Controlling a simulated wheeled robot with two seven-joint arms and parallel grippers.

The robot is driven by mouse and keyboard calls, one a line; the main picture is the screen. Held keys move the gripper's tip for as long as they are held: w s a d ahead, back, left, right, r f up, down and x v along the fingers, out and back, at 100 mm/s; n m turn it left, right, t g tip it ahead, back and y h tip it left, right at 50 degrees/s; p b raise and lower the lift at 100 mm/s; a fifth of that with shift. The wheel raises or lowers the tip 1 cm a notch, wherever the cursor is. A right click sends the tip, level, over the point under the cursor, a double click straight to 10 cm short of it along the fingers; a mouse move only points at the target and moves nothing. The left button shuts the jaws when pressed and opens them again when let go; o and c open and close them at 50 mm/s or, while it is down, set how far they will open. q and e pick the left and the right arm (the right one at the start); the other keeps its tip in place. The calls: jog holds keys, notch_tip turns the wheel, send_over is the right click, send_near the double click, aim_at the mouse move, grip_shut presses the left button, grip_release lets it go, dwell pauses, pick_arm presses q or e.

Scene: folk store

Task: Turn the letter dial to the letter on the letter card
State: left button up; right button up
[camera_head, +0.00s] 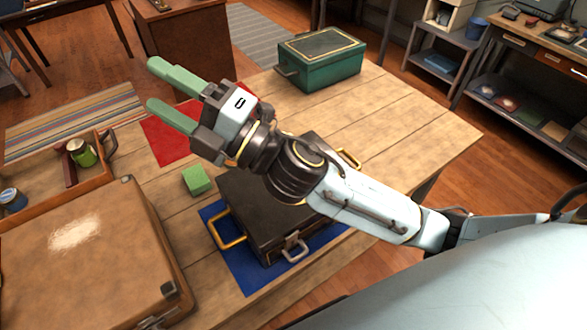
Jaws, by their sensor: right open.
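No letter dial and no letter card can be made out in the head view; my right arm covers part of the table. My right gripper (154,86) is open and empty, with its green fingers apart and pointing to the upper left. In the picture it lies over the red mat (158,144) and the table's far left edge. A black case (240,200) with yellow and metal handles sits on a blue mat (240,281), partly hidden behind my arm. My left gripper is not in view.
A green box (320,68) stands at the table's back. A small green cube (196,180) lies left of the black case. A brown suitcase (110,245) and a wooden tray (60,196) holding a green can (82,153) fill the left. The wooden table's right side (420,130) is clear.

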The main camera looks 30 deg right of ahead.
jog(key=s+a+n+g+y, duration=0.55)
jog(key=n+g, duration=0.65)
jog(key=n, duration=0.3)
notch_tip(320, 180, down, 10)
jog(key=s+d+n+g+h, duration=0.1)
jog(key=n+g+h, duration=0.6)
jog(key=n+h, duration=0.3)
jog(key=w+d+f+n+t+h, duration=0.1)
jog(key=w+d+f+h, duration=0.2)
jog(key=d, duration=0.5)
jog(key=w+d+n+t+h, duration=0.1)
jog(key=w+d+n+h, duration=0.15)
jog(key=d+h, duration=0.4)
jog(key=w+d+f+h, duration=0.2)
jog(key=w+d, duration=0.1)
jog(key=d, duration=0.6)
notch_tip(320, 180, down, 13)
jog(key=shift+f+p, duration=0.1)
jog(key=shift+p, duration=0.55)
jog(key=c, duration=1)
